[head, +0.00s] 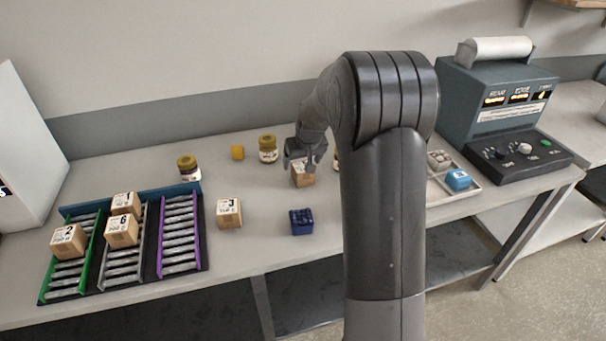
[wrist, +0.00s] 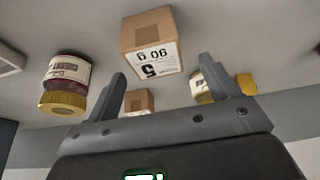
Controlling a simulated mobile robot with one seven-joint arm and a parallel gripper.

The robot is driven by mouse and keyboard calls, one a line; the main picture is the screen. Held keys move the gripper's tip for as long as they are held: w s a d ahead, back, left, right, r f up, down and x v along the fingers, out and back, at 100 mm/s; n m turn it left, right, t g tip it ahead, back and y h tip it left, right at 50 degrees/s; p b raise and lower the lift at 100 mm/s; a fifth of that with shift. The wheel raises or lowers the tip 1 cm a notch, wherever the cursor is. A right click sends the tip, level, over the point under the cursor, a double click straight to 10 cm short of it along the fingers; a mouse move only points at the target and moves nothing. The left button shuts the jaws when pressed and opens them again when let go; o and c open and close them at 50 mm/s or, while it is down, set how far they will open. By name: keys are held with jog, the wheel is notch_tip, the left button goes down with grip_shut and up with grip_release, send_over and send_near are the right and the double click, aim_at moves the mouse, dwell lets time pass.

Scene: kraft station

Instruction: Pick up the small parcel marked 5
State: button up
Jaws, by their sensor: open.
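The small parcel marked 5 (wrist: 152,38) is a brown cardboard box with a white label, shown upside down in the wrist view. My gripper (wrist: 162,70) is open, and the parcel shows between and beyond its fingertips. I cannot tell whether they touch. In the head view my gripper (head: 303,160) is over a brown parcel (head: 303,178) on the table, partly covering it; its mark is unreadable there. A second small brown parcel (wrist: 139,100) shows farther back between the fingers in the wrist view.
Jars (head: 268,150) (wrist: 65,82) stand around the gripper, with a yellow cube (head: 237,152) nearby. A blue box (head: 301,222) and parcel 3 (head: 229,213) are in front. A roller rack (head: 204,240) with parcels 2 and 6 is left; a tray (head: 470,189) and machine (head: 500,100) are right.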

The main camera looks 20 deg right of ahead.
aim_at(303, 167)
jog(key=x, duration=0.5)
jog(key=shift+s+d+f, duration=0.2)
jog(key=shift+s+f, duration=0.05)
jog(key=shift+s, duration=0.15)
jog(key=shift+c, duration=0.2)
jog(key=c, duration=1)
